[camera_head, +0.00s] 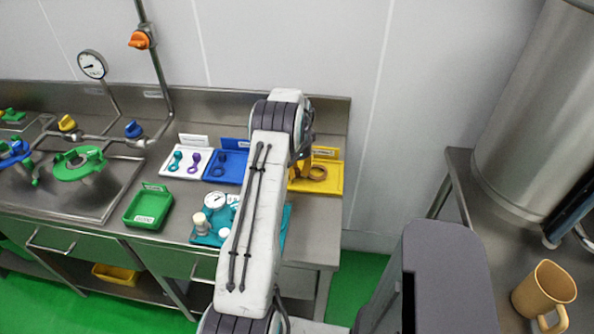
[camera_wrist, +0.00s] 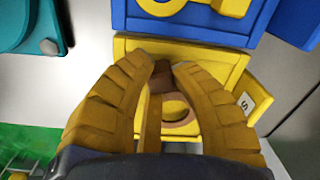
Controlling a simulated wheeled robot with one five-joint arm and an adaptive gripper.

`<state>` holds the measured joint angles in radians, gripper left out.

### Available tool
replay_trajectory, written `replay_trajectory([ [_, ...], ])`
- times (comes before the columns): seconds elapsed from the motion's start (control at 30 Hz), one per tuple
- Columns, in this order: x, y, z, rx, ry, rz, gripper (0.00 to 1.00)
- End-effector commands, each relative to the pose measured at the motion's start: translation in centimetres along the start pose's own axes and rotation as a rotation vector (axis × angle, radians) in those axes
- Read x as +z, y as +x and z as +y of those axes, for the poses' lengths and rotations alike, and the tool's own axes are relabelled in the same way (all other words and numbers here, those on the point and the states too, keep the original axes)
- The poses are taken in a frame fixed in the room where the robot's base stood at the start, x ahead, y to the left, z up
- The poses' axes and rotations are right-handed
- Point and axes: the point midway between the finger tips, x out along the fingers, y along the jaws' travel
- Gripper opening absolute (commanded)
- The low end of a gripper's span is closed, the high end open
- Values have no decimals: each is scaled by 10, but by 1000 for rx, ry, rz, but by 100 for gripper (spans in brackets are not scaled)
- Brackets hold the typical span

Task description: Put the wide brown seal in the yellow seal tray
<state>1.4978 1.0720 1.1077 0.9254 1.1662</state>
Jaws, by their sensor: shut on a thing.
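The wide brown seal (camera_head: 318,173) shows at the yellow seal tray (camera_head: 335,188), right of my arm in the head view. In the wrist view, the seal's ring (camera_wrist: 180,122) is over the yellow tray (camera_wrist: 210,58), and its brown tab is between my fingertips. My gripper (camera_wrist: 162,70) is shut on the seal. My arm hides part of the tray in the head view. I cannot tell whether the seal touches the tray floor.
A blue tray (camera_wrist: 140,22) with yellow pieces lies beside the yellow tray. A white tray (camera_head: 169,172) holds teal and purple seals. A green tray (camera_head: 135,220) and a teal tray (camera_head: 205,239) with a gauge are nearer the counter's front. A wall rises behind.

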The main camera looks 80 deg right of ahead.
Motion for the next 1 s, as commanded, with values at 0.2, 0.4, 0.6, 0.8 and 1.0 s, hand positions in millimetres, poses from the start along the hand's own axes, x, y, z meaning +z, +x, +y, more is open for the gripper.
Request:
replay_trajectory([
  [0.2, 0, 3, 0, 0, 0, 0, 1],
  [0.4, 0, 6, 0, 0, 0, 0, 1],
  [0.6, 0, 6, 0, 0, 0, 0, 40],
  [0.8, 0, 6, 0, 0, 0, 0, 50],
  [1.0, 0, 4, 0, -1, 0, 0, 50],
])
